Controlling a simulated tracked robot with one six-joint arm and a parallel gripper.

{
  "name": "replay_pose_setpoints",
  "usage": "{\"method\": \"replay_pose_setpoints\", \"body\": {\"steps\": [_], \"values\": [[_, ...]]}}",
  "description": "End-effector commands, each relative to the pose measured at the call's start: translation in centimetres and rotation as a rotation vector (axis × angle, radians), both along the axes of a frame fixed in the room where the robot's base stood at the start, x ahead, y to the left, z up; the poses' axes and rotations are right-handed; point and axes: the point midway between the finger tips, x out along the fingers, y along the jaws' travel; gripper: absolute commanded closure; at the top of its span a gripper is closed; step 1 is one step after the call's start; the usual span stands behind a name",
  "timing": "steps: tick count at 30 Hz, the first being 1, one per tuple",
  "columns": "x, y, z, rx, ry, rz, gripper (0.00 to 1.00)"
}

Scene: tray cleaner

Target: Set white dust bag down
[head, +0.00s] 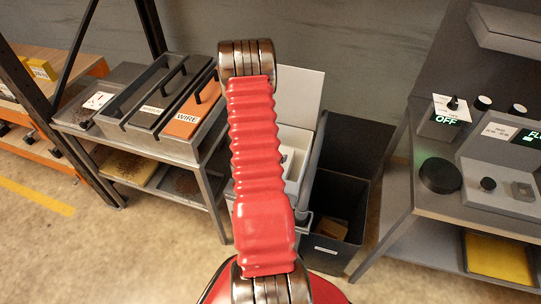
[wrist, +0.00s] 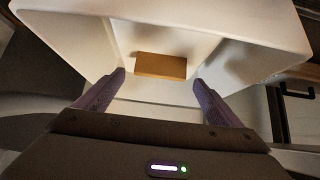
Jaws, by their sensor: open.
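My gripper (wrist: 159,77) is open in the wrist view, its two purple fingers apart and pointing into a white open-topped container (wrist: 60,12). A tan rectangular piece (wrist: 161,66) lies in the container, just beyond and between the fingertips, with nothing gripped. Pale surfaces surround the tan piece. I cannot tell whether any of them is the white dust bag, or whether the tan piece belongs to it. In the head view my red arm hides the gripper and part of a white box (head: 300,95) with a raised lid.
A dark bin (head: 345,192) with a tan item (head: 331,229) inside stands right of the white box. A shelf (head: 185,150) with lidded grey and orange boxes is at left. A grey control bench (head: 425,205) with knobs is at right. Floor is clear in front.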

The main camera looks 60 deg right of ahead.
Motion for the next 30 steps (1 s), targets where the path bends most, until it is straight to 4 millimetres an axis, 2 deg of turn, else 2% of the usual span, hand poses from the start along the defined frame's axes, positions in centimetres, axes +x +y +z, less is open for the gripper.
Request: {"method": "replay_pose_setpoints", "body": {"steps": [18, 24, 30], "values": [[-0.8, 5.7, 5.9, -0.002, -0.002, 0.001, 0.12], [-1.0, 6.8, 6.9, -0.001, 0.0, 0.001, 0.12], [-1.0, 7.0, 7.0, 0.0, 0.0, 0.0, 0.12]]}}
